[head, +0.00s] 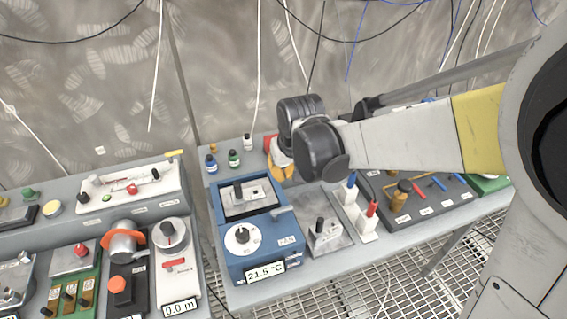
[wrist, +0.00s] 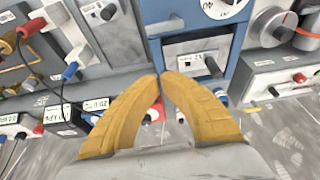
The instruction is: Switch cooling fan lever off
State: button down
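A black knob (head: 238,189) stands on a metal plate in the unit's recess. The wrist view shows the unit upside down (wrist: 217,85), with that black knob (wrist: 212,66). My gripper (wrist: 160,76) has its yellow fingertips together, with nothing seen between them. In the head view its yellow fingers (head: 281,171) are behind the unit, apart from it.
A small metal switch box (head: 326,237) and red and blue plugs stand right of the unit. Small bottles (head: 234,158) stand behind it. A grey console (head: 132,190) with several controls is on the left. Cables hang along the back wall.

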aim_at(291, 205)
jog(key=shift+w+f, duration=0.15)
jog(key=shift+f, duration=0.05)
jog(key=b+x, duration=0.3)
jog(key=x, duration=0.6)
jog(key=shift+f, duration=0.1)
jog(key=shift+s+d+f+b, duration=0.1)
jog(key=shift+s+d+b, duration=0.1)
jog(key=shift+s, duration=0.65)
jog(key=shift+s+d+f+b, duration=0.15)
jog(key=shift+s+d, duration=0.1)
jog(key=shift+s, duration=0.65)
